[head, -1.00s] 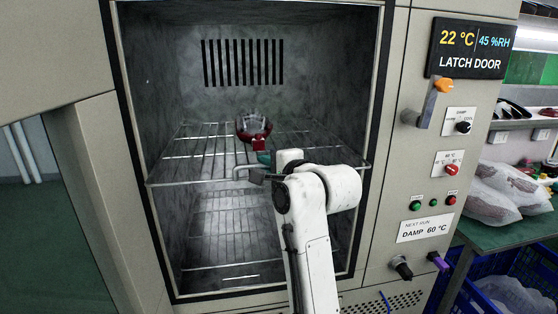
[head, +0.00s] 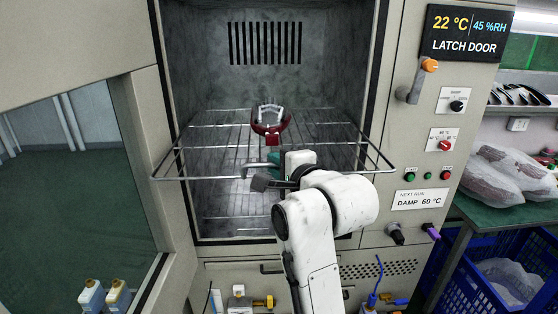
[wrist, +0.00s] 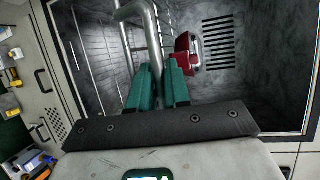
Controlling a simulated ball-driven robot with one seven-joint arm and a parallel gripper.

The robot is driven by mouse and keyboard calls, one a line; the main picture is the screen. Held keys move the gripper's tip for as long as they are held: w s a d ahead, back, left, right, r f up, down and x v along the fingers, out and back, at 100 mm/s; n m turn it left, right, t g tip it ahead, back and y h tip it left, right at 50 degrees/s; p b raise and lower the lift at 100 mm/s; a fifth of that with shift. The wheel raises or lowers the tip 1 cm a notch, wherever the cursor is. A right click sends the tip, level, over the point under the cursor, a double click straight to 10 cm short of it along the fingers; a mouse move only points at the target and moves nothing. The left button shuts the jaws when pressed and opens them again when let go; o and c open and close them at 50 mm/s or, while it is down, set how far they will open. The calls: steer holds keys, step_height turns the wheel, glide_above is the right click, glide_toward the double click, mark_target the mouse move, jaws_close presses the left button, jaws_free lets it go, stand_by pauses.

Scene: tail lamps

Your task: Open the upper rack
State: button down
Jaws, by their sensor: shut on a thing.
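The upper rack (head: 205,178) is a wire shelf in the chamber, and its front bar stands out past the door opening. A red tail lamp (head: 270,125) with a clear part sits on it. My gripper (head: 273,164) is at the middle of the rack's front, with my arm hiding part of the bar. In the wrist view the teal fingers (wrist: 158,80) are closed about the rack's metal front handle (wrist: 143,20). The lamp also shows there (wrist: 184,52), beyond the fingers and apart from them.
The chamber door (head: 75,190) stands open at the left. The control panel with the latch knob (head: 429,65) is at the right. Two bottles (head: 105,296) stand at the lower left. A blue crate (head: 450,272) and a bench with wrapped parts (head: 505,170) are at the right.

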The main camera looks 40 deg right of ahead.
steer(key=shift+s+a+f, duration=0.1)
steer(key=shift+s, duration=0.1)
steer(key=c, duration=1.4)
jaws_free()
steer(key=shift+c, duration=0.2)
steer(key=shift+s, duration=0.1)
steer(key=p+v, duration=0.5)
steer(key=v, duration=0.5)
steer(key=shift+s+r+p, duration=0.2)
steer(key=shift+p, duration=0.15)
steer(key=shift+a, duration=0.1)
